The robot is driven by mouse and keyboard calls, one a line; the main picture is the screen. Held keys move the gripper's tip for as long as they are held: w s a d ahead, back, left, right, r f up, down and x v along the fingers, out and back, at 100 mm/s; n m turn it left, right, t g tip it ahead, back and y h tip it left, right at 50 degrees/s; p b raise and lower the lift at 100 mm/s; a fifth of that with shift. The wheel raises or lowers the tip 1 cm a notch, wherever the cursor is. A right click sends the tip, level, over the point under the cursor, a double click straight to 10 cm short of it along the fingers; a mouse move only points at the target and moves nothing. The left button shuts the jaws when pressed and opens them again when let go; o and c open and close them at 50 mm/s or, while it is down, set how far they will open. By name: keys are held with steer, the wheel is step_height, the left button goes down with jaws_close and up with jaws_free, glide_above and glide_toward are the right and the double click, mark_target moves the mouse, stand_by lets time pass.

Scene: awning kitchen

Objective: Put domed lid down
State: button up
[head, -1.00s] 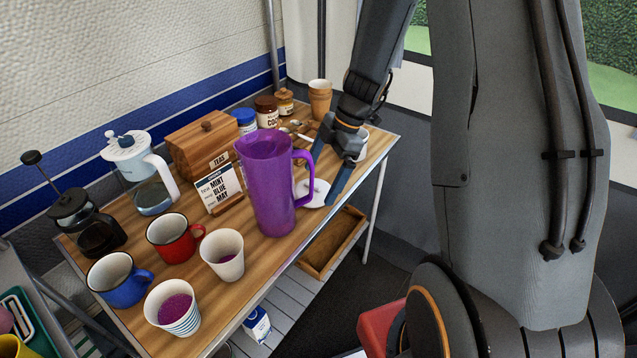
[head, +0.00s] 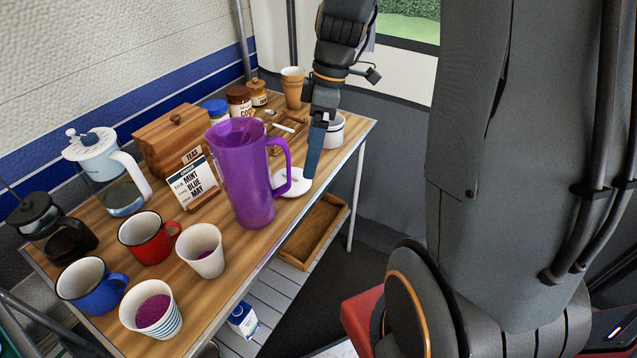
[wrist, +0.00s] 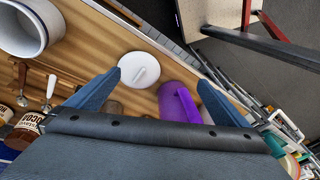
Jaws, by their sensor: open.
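The domed lid is a white round lid with a raised handle; in the wrist view the lid (wrist: 139,69) lies on the wooden table top, apart from my gripper. In the head view the lid (head: 292,183) is partly hidden behind the purple pitcher's handle. My gripper (head: 312,176) is above the lid's right side in the head view. In the wrist view my gripper (wrist: 160,78) has its two blue fingers spread wide with nothing between them held. The purple pitcher (head: 246,175) stands upright left of the lid, and it also shows in the wrist view (wrist: 172,104).
A white mug (head: 334,132) stands behind the gripper near the table's right end. Red mug (head: 148,240), blue mug (head: 90,287) and paper cups (head: 152,309) stand at the front left. A wooden box (head: 172,142) and jars (head: 239,101) line the back.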

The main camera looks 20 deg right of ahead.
steer(key=s+a+f+m+h, duration=0.1)
steer(key=s+a+m+h, duration=0.1)
steer(key=s+m, duration=0.9)
steer(key=shift+s+a+f+m+t+h, duration=0.2)
steer(key=shift+a+f+m+t+h, duration=0.15)
steer(key=shift+a+m, duration=0.4)
